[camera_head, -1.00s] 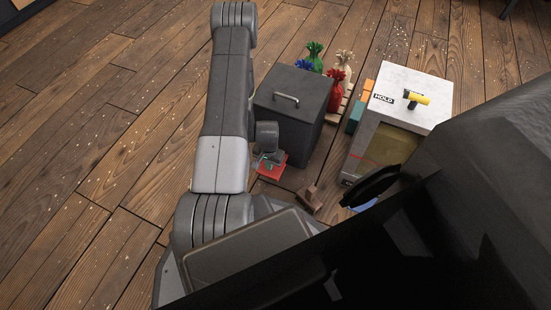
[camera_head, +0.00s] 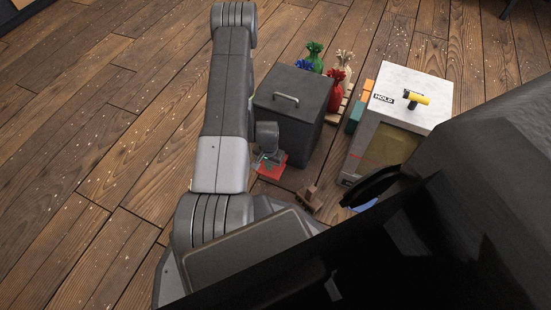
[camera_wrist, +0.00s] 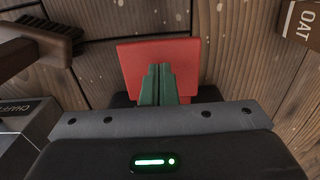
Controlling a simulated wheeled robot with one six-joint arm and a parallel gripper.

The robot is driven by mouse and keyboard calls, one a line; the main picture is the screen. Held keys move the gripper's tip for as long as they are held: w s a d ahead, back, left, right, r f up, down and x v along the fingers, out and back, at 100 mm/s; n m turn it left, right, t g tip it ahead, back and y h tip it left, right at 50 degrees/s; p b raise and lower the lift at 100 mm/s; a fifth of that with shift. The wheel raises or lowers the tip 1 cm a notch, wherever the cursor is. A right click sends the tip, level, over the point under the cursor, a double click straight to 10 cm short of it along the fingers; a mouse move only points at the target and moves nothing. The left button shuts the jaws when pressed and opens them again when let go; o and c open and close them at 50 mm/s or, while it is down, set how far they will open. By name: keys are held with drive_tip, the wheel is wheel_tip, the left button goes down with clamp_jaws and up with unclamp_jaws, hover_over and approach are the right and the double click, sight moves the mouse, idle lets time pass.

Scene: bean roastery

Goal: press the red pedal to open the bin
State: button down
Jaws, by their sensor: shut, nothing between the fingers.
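The dark grey bin (camera_head: 291,109) with a metal handle on its lid stands in the middle of the head view, and its lid looks shut. The red pedal (camera_head: 271,171) lies low at its front. My gripper (camera_head: 267,158) is over the pedal, pointing down, partly hidden by my wrist. In the wrist view the green fingers (camera_wrist: 159,84) are together with nothing between them, in front of the flat red pedal (camera_wrist: 133,62). I cannot tell whether the tips touch it.
A wooden brush (camera_head: 309,198) lies on the floor right of the pedal. A pale cabinet (camera_head: 437,103) marked HOLD, with a yellow-handled thing on top, stands to the right. Colored sacks (camera_head: 336,92) stand behind the bin. The plank floor (camera_head: 110,110) at left is clear.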

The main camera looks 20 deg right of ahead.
drive_tip(key=shift+f, duration=0.15)
drive_tip(key=shift+f+b, duration=1.1)
drive_tip(key=shift+f, duration=0.3)
drive_tip(key=shift+f, duration=0.95)
drive_tip(key=shift+r, duration=0.1)
wheel_tip(320, 180, up, 9)
drive_tip(key=p, duration=0.5)
